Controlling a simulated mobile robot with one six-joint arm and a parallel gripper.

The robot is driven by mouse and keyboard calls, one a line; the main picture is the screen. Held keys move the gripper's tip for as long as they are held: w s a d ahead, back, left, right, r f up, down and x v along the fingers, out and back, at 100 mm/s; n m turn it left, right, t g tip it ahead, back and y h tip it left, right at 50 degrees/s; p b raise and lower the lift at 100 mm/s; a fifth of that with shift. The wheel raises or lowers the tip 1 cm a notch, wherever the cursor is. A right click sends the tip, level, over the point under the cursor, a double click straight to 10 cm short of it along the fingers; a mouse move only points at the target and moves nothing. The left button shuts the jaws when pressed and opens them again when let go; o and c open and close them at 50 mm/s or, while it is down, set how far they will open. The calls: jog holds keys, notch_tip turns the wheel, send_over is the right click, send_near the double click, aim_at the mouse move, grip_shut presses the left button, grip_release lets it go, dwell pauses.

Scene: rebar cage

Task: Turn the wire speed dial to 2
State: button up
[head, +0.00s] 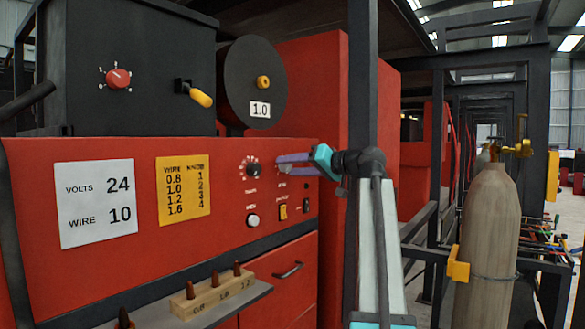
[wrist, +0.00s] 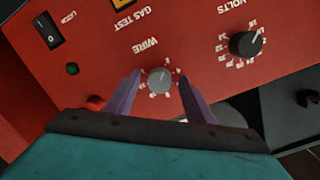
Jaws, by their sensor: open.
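The wire dial (wrist: 160,80) is a small round grey knob on the red panel, ringed by white marks, with the upside-down label WIRE beside it in the wrist view. Its pointer is too small to read. My gripper (wrist: 158,75) is open, with one purple finger on each side of the dial. I cannot tell whether either finger touches it. In the head view my gripper (head: 281,163) reaches the panel from the right and partly hides the wire dial (head: 285,169).
The black volts dial (head: 253,170) is left of my gripper. A white card (head: 95,204) reads VOLTS 24, WIRE 10. A yellow card (head: 183,187) lists wire sizes. Below are a yellow switch (head: 283,212) and a nozzle shelf (head: 175,312). A gas cylinder (head: 487,235) stands right.

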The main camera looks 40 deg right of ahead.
jog(key=shift+s, duration=0.1)
jog(key=v, duration=1.3)
jog(key=shift+s+b, duration=0.3)
jog(key=shift+b, duration=0.15)
jog(key=shift+s, duration=0.1)
